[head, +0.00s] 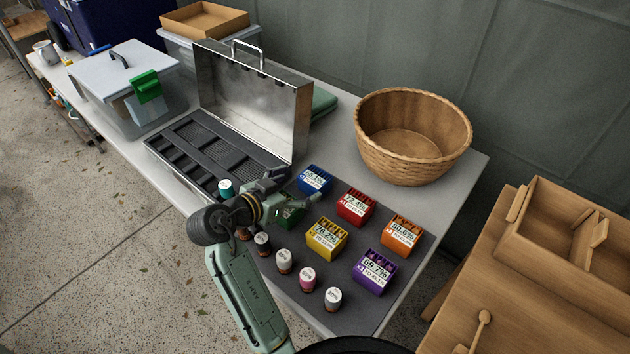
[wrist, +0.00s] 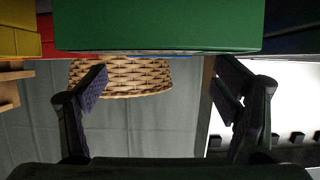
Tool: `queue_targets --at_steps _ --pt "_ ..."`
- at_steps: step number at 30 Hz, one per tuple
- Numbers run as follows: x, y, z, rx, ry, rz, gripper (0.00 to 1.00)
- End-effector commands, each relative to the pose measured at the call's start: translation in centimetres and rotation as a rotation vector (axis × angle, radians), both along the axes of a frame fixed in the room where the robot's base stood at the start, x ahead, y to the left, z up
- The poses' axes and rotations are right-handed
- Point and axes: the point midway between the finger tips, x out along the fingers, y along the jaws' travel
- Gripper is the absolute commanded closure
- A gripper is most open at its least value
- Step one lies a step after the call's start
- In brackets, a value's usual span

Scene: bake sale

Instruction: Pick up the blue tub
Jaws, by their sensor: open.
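The blue tub (head: 314,181) stands on the dark mat, in the back row beside the open metal case, with a white label reading 88.1%. In the wrist view a dark blue surface (wrist: 293,30) shows at the upper right; it appears to be this tub. My gripper (head: 296,192) is open and empty, just left of and in front of the blue tub, over the green tub (head: 289,217), which it partly hides. In the wrist view the green tub (wrist: 158,25) fills the top middle, beyond the spread fingers (wrist: 160,75). I cannot tell whether they touch it.
Red (head: 356,206), yellow (head: 326,238), orange (head: 402,236) and purple (head: 375,272) tubs stand close by on the mat (head: 345,318). Several small jars line its front edge. The metal case (head: 255,110) stands at the left, a wicker basket (head: 412,165) behind.

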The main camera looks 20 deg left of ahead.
Motion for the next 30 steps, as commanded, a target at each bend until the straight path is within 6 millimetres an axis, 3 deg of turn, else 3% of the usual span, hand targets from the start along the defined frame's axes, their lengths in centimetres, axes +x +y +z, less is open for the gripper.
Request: queue_targets --at_steps 7,17,30 --pt "3.2 -1.3 -1.3 -0.002 0.001 -0.002 0.18" --pt "3.7 -1.4 -1.7 0.001 0.001 -0.001 0.19" --pt "3.7 -1.4 -1.6 0.001 0.0 -0.001 0.48"
